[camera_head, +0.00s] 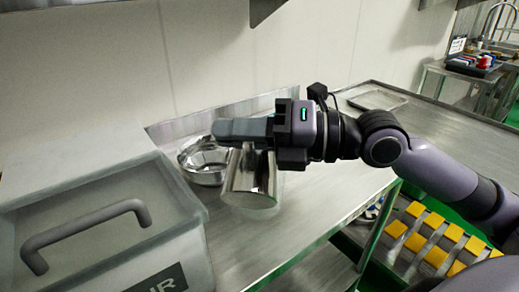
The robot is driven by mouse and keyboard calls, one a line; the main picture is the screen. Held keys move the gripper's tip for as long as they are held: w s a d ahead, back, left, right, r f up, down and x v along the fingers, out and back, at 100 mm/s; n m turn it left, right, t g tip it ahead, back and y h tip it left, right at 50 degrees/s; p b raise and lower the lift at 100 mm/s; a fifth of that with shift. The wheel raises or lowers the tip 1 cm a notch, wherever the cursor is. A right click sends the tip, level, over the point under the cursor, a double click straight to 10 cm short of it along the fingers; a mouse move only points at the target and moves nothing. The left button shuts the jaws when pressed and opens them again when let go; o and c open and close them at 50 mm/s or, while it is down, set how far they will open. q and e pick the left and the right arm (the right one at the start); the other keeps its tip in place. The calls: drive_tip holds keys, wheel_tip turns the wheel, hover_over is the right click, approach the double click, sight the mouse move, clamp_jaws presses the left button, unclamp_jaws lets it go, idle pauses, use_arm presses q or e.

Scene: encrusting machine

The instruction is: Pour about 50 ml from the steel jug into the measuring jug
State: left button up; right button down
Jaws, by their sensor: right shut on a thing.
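The shiny steel jug (249,178) hangs tilted below my right gripper (242,131), over the steel table. My right gripper reaches in from the right and is shut on the jug's upper part; its fingers hide the grip point. A faint clear edge shows around the jug's lower end. It may be the measuring jug, but I cannot tell it apart for sure, nor any liquid or level in it. My left gripper is not in view.
A shiny steel bowl (204,163) stands just left of the steel jug. A large grey box with a bar handle (88,236) fills the left front. The steel table (330,196) is clear to the right, with a flat tray (377,100) at the back.

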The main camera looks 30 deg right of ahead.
drive_tip(key=shift+r, duration=0.15)
drive_tip(key=shift+w+d+r+m+p, duration=0.3)
drive_tip(key=shift+m+p, duration=0.2)
drive_tip(key=shift+p, duration=0.25)
drive_tip(key=shift+w+d+r+m+p, duration=0.15)
drive_tip(key=shift+w+r+m+p, duration=0.2)
drive_tip(key=shift+p, duration=0.5)
idle(0.9)
drive_tip(key=shift+w+d+f, duration=0.1)
idle(0.5)
